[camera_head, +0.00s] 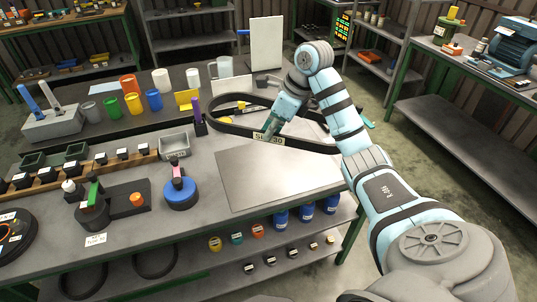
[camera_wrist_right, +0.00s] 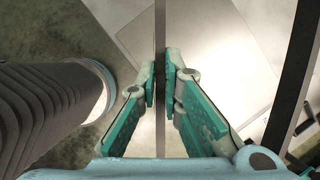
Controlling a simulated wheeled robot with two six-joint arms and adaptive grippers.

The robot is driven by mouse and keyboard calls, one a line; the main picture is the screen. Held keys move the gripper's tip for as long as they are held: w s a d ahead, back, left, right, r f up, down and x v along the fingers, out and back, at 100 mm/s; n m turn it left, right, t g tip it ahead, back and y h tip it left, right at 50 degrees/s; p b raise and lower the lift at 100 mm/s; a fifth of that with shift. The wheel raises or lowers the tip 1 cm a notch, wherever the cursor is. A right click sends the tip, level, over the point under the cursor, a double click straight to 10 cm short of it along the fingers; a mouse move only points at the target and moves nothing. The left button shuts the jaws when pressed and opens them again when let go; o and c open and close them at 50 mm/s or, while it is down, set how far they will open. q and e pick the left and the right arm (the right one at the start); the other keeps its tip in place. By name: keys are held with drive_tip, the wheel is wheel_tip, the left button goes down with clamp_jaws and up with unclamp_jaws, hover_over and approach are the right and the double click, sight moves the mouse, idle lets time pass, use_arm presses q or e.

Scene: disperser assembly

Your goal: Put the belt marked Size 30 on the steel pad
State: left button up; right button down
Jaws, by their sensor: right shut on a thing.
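The belt marked Size 30 (camera_head: 305,144) is a large black loop with a white label on its near side. My right gripper (camera_head: 268,135) is shut on the near side of the belt, right by the label. In the right wrist view the belt (camera_wrist_right: 161,28) runs as a thin dark band between the fingers (camera_wrist_right: 161,85), and another stretch of it passes at the right. The loop appears raised over the bench, behind the steel pad. The steel pad (camera_head: 275,182) is a bare, flat grey plate at the bench's front right. My left gripper is out of view.
A blue round-based tool (camera_head: 181,194) stands left of the pad, and a small grey bin (camera_head: 174,146) behind it. Coloured cups (camera_head: 133,104) and an upright white board (camera_head: 266,44) are farther back. Blue canisters (camera_head: 307,210) stand on the shelf below.

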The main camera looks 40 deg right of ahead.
drive_tip(key=shift+m, duration=0.3)
drive_tip(key=f+b, duration=0.2)
drive_tip(key=f, duration=0.5)
drive_tip(key=w+f+b, duration=0.1)
drive_tip(key=f+b, duration=0.1)
drive_tip(key=f, duration=0.5)
drive_tip(key=f+b, duration=0.2)
drive_tip(key=f, duration=0.5)
drive_tip(key=shift+w+f, duration=0.15)
drive_tip(key=shift+w, duration=0.25)
drive_tip(key=c, duration=2.2)
unclamp_jaws()
drive_tip(key=shift+f+b, duration=0.1)
drive_tip(key=shift+b, duration=0.2)
drive_tip(key=o, duration=0.4)
drive_tip(key=shift+a, duration=0.1)
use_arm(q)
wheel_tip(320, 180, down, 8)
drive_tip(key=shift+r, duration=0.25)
use_arm(e)
drive_tip(key=shift+o, duration=0.2)
use_arm(q)
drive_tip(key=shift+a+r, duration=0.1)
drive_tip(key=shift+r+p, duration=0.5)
drive_tip(key=shift+p, duration=0.15)
use_arm(e)
drive_tip(key=v, duration=1.2)
drive_tip(key=shift+a, duration=0.15)
